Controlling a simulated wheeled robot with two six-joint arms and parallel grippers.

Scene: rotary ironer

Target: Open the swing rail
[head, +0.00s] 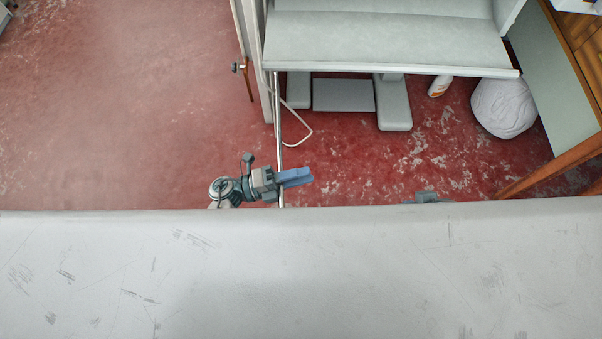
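The swing rail (278,130) is a thin shiny metal bar. It runs from the left front corner of the pale ironer (385,40) towards me, down to the edge of the pale surface at the bottom of the head view. My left gripper (298,177) has blue fingers that point right and lie across the rail near its near end. The rail shows above and below the fingers. The fingers overlap from this angle, so I cannot tell whether they grip the rail. My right gripper is not visible; only a small grey part of what may be my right arm shows.
A white cable (300,130) lies on the red, worn floor (120,110) beside the rail. A white bundle (503,106) and a bottle (440,86) lie at the right. Wooden furniture (575,45) stands at the far right. The floor to the left is clear.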

